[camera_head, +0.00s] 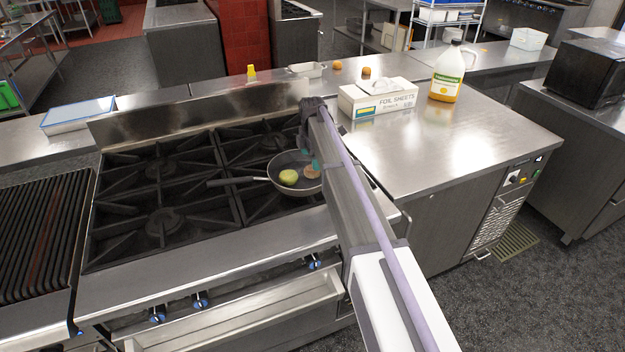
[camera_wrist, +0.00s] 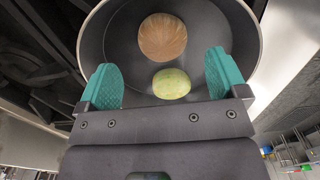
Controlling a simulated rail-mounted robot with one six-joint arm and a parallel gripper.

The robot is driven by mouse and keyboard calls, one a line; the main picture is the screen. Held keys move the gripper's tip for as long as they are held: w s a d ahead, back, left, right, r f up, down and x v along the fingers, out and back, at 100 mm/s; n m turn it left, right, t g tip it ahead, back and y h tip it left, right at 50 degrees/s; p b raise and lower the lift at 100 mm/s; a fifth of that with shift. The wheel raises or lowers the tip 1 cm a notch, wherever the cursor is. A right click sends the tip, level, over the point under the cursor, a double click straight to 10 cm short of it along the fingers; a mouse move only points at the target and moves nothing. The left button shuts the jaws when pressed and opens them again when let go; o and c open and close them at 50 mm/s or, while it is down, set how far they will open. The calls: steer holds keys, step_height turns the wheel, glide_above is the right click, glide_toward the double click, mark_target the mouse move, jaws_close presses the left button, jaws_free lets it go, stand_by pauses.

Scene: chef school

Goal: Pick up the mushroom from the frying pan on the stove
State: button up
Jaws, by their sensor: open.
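The frying pan (camera_head: 275,186) sits on the stove's right front burner, with its handle pointing left. Inside it lie a brown round piece (camera_head: 312,172) that looks like the mushroom and a yellow-green round piece (camera_head: 289,177). In the wrist view, the brown mushroom (camera_wrist: 162,37) lies beyond the green piece (camera_wrist: 171,84), inside the pan (camera_wrist: 236,30). My gripper (camera_head: 312,163) is over the pan's right part and partly hides it. In the wrist view, my gripper's teal fingers (camera_wrist: 160,62) are open and apart, with the green piece between them in the picture and the mushroom just ahead.
Black burner grates (camera_head: 165,195) fill the stove top, with a steel backsplash (camera_head: 205,115) behind. A foil box (camera_head: 378,100) and a yellow-labelled jug (camera_head: 447,75) stand on the counter to the right. The counter's front (camera_head: 465,150) is clear.

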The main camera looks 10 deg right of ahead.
steer(key=f+b, duration=0.5)
steer(key=shift+s+d+f, duration=0.1)
steer(key=shift+d+f, duration=0.1)
steer(key=shift+r, duration=0.25)
steer(key=c, duration=1)
